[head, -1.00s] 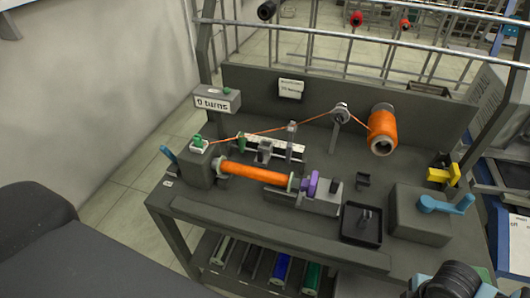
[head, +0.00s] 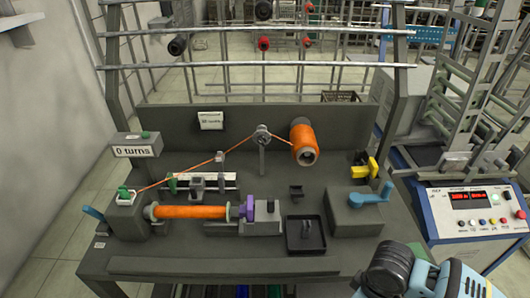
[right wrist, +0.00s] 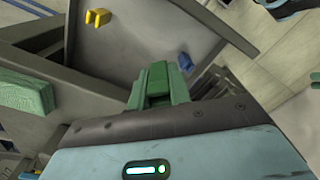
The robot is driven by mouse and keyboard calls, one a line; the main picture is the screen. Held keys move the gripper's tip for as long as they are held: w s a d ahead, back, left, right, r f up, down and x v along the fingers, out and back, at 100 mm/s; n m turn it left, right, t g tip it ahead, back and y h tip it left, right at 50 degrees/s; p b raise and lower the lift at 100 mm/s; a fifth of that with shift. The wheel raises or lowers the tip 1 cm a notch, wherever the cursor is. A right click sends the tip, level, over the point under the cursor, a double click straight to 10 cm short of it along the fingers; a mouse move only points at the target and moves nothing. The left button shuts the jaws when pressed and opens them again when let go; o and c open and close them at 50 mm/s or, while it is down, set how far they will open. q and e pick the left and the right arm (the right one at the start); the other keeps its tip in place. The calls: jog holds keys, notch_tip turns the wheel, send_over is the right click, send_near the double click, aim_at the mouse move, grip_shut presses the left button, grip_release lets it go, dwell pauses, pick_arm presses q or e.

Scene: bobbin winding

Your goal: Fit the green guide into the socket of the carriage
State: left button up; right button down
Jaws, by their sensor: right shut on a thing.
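In the right wrist view a green piece, the green guide (right wrist: 154,76), stands up from the front of my right gripper (right wrist: 157,98), which is shut on it. The fingertips are hard to tell apart from it. In the head view my right arm is at the bottom right, in front of the bench, with its fingertips and the guide out of sight. The carriage (head: 196,188) looks like the small grey block on the white rail, behind the orange bobbin; its socket is too small to make out. My left gripper is not in view.
An orange thread runs from the supply spool (head: 304,142) over a post pulley to the left block. A black tray (head: 305,237), a grey box with a blue crank (head: 371,195) and a yellow part (head: 365,168) stand on the right. A control unit (head: 475,222) is beyond.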

jog(key=m, duration=0.1)
jog(key=r+m, duration=0.1)
jog(key=m, duration=0.2)
jog(key=shift+s+r, duration=0.25)
jog(key=shift+s, duration=0.1)
jog(key=m, duration=0.1)
jog(key=r+m, duration=0.1)
jog(key=m, duration=0.1)
jog(key=d+m, duration=0.1)
jog(key=m, duration=0.1)
jog(key=shift+s+r, duration=0.15)
jog(key=shift+s, duration=0.25)
